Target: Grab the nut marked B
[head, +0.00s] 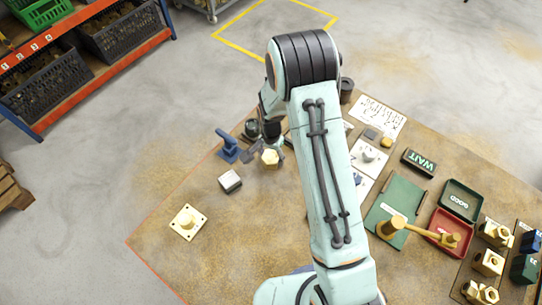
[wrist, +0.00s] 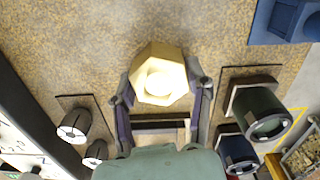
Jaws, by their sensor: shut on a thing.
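A brass hex nut (wrist: 158,75) with a pale round centre sits between the fingers of my gripper (wrist: 160,80) in the wrist view. The fingers are shut on its sides. No letter can be read on it. In the head view the nut (head: 270,157) shows small at the end of my arm, over the far left part of the table. My gripper there is partly hidden by my arm. Whether the nut touches the table cannot be told.
A blue fixture (head: 228,146) and a grey block (head: 230,181) are near the nut. A brass flanged plate (head: 188,222) lies front left. At right are a WAIT sign (head: 418,162), a green mat (head: 390,197), a mallet (head: 420,233) and several brass parts (head: 489,262). The left-front table is mostly clear.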

